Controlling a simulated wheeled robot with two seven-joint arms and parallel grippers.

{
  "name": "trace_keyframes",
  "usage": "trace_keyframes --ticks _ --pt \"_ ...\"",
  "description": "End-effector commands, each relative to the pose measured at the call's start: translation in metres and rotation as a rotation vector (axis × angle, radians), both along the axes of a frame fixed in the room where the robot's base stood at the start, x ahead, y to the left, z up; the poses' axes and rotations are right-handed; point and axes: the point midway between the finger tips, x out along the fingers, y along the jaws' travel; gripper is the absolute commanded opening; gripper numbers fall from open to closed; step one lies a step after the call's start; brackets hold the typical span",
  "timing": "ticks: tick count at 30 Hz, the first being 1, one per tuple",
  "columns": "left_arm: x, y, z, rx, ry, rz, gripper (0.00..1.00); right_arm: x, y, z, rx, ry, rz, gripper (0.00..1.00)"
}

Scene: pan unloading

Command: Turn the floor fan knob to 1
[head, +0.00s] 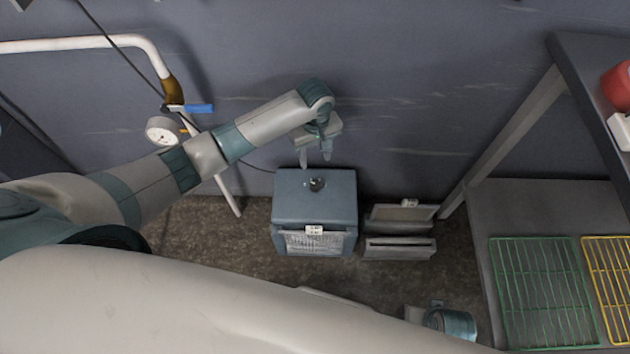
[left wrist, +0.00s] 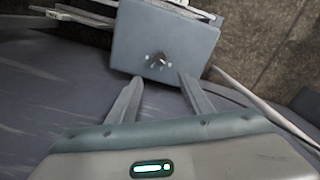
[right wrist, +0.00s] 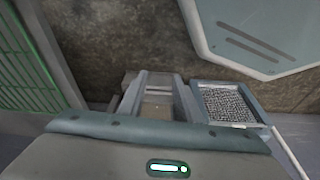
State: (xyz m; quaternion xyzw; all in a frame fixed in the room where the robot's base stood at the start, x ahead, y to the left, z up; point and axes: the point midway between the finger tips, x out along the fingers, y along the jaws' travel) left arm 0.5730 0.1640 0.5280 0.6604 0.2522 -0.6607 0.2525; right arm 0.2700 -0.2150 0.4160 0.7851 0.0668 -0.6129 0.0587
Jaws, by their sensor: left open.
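The floor fan (head: 289,207) is a blue-grey box on the floor by the wall, with a wire grille in front. Its small dark knob (head: 317,184) is on the top face; the knob also shows in the left wrist view (left wrist: 158,60). My left gripper (head: 315,162) is open and empty, just on the wall side of the knob, its fingers pointing toward the fan's top. In the left wrist view its fingertips (left wrist: 161,80) are apart, short of the knob. The knob's setting is too small to read. My right gripper (right wrist: 161,74) appears open and empty, away from the fan (right wrist: 263,108).
Grey slotted boxes (head: 400,247) stand right beside the fan. A shelf unit (head: 480,225) with green (head: 545,290) and yellow racks is at the right. A white pipe (head: 80,45) and a gauge (head: 162,131) are at the left. Open floor (head: 230,255) lies left of the fan.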

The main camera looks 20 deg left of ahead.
Motion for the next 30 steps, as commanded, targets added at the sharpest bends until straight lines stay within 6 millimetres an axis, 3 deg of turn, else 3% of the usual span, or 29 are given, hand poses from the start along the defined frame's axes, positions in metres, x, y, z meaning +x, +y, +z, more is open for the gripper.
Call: trace_keyframes --ticks 21,30 --pt "0.0 0.0 -0.126 0.001 0.001 -0.001 0.46 -0.013 -0.001 0.073 -0.001 -0.016 -0.004 0.31" --pt "0.0 0.0 -0.147 0.001 -0.001 0.0 0.46 -0.006 0.008 0.072 0.024 -0.06 0.006 0.31"
